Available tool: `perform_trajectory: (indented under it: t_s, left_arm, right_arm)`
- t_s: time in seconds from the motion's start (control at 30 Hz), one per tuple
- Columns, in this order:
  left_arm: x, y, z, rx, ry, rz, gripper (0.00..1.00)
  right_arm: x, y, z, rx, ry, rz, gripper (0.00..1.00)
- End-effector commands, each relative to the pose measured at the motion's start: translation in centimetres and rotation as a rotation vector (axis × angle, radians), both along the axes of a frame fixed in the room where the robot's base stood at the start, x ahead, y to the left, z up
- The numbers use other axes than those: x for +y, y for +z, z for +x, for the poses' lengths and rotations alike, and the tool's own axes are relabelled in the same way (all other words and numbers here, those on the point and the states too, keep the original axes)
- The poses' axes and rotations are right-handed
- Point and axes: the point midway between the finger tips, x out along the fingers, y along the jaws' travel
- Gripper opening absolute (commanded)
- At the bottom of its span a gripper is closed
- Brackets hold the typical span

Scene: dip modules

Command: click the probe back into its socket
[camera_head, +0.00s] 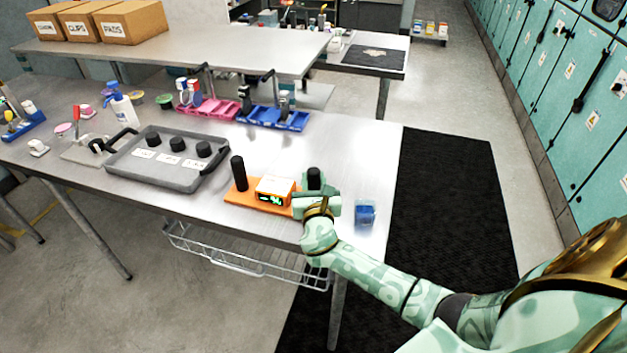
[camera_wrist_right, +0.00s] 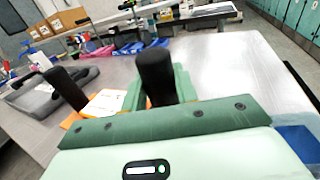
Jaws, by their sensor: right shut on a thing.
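An orange base (camera_head: 240,200) with a white digital meter (camera_head: 275,190) lies near the table's front edge. One black probe (camera_head: 239,173) stands upright at the base's left end; it also shows in the right wrist view (camera_wrist_right: 66,88). My right gripper (camera_head: 316,190) is at the base's right end, shut on a second black probe (camera_head: 314,178). In the right wrist view this probe (camera_wrist_right: 155,76) stands roughly upright between the green fingers. Its lower end and any socket under it are hidden by the gripper, so I cannot tell whether it is seated. My left gripper is not in view.
A small blue box (camera_head: 365,213) stands just right of my right gripper. A grey tray (camera_head: 150,177) with several black knobs lies to the left. Pink (camera_head: 215,107) and blue (camera_head: 270,120) bins stand at the back. The table between is clear.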

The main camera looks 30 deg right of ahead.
Motion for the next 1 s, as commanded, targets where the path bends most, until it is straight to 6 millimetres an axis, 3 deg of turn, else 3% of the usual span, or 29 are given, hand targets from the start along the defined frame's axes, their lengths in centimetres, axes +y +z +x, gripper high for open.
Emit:
perform_trajectory:
  t_s: [0.2,0.23,0.3,0.5,0.6,1.0]
  left_arm:
    - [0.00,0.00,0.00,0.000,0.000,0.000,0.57]
    - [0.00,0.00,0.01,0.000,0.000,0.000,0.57]
    - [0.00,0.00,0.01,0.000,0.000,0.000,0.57]
    - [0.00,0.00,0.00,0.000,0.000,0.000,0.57]
    - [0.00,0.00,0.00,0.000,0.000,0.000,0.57]
    - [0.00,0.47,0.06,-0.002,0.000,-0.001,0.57]
  right_arm:
    - [0.01,-0.09,-0.03,0.002,0.000,0.001,0.03]
    - [0.02,-0.10,-0.04,0.002,0.000,0.001,0.38]
    - [0.02,-0.10,-0.04,0.002,0.000,0.001,0.55]
    - [0.00,-0.04,-0.01,0.001,0.000,0.000,0.55]
    - [0.00,-0.03,-0.01,0.001,0.000,0.000,0.80]
    - [0.00,0.52,0.00,-0.001,0.000,0.000,0.80]
